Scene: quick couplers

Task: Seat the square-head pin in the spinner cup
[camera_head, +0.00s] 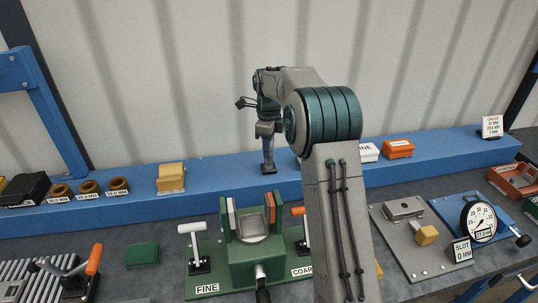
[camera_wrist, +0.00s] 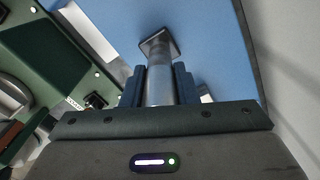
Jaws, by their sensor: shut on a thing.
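My gripper (camera_head: 267,140) is above the blue ledge, behind the green fixture in the head view. In the wrist view its two dark fingers (camera_wrist: 160,76) are shut on the grey round shaft of the square-head pin (camera_wrist: 158,46). The pin's dark square head points away from the palm. In the head view the pin (camera_head: 269,167) hangs down with its head low over the ledge; I cannot tell whether it touches. A grey rounded cradle (camera_head: 251,224) sits in the green fixture between upright pads. I cannot tell whether this is the spinner cup.
Levers marked FINE (camera_head: 197,250) and COARSE flank the green fixture (camera_head: 245,265). A yellow block (camera_head: 171,178) and brown rings (camera_head: 89,187) stand on the blue ledge (camera_head: 215,190). A dial gauge (camera_head: 480,222) is at right. My arm hides part of the bench.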

